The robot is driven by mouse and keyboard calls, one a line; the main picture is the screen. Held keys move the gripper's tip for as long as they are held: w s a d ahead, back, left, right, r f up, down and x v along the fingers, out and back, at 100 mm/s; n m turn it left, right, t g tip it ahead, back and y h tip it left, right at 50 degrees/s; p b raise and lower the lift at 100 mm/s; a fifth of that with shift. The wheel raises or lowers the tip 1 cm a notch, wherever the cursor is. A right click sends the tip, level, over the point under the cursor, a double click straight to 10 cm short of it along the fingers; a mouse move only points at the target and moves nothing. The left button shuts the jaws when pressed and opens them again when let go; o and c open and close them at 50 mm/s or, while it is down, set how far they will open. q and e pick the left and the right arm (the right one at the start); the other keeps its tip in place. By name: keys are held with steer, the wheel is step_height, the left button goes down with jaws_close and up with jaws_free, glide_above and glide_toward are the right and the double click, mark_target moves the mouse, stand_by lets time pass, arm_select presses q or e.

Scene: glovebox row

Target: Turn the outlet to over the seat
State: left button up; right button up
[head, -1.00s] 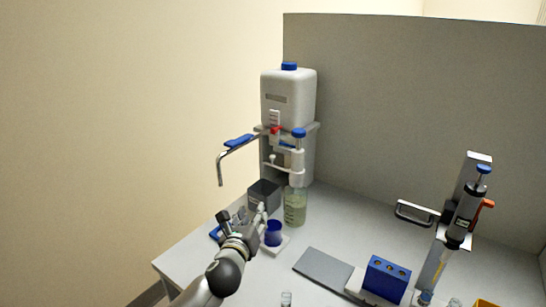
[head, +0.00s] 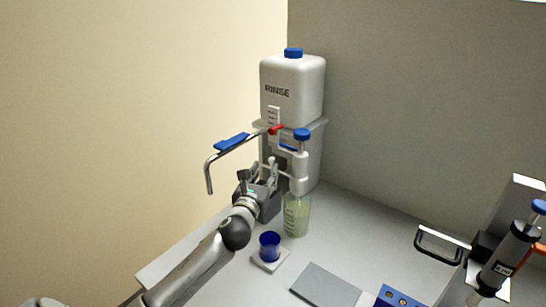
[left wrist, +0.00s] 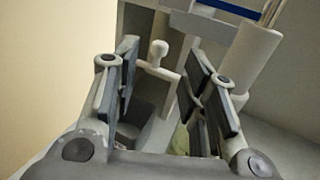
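A bent metal outlet pipe (head: 208,172) with a blue grip (head: 232,142) reaches left from the white RINSE tank (head: 291,92), its end pointing down, away from the seat. A small white square seat (head: 272,264) on the bench holds a blue cup (head: 270,246). My left gripper (head: 262,174) is raised below the pipe, in front of the tank stand. In the left wrist view my left gripper (left wrist: 160,80) is open, with a white round-ended knob (left wrist: 158,48) ahead between its fingers. No contact is clear. My right gripper is not in view.
A green-liquid bottle with a blue-capped dispenser (head: 297,214) stands just right of my left gripper. A dark grey box (head: 268,207) sits below it. A grey mat (head: 326,287), blue rack (head: 397,298) and pipette stand (head: 512,240) are to the right.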

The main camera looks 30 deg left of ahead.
mark_target(271, 161)
arm_select(q)
steer(key=x, duration=0.4)
steer(key=shift+w+r, duration=0.1)
steer(key=shift+w, duration=0.1)
steer(key=x, duration=0.3)
steer(key=shift+a, duration=0.1)
steer(key=shift+w, duration=0.3)
steer(key=shift+w+a, duration=0.15)
steer(key=shift+w, duration=0.1)
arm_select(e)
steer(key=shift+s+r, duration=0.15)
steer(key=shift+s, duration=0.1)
arm_select(q)
steer(key=shift+c, duration=1.3)
jaws_close()
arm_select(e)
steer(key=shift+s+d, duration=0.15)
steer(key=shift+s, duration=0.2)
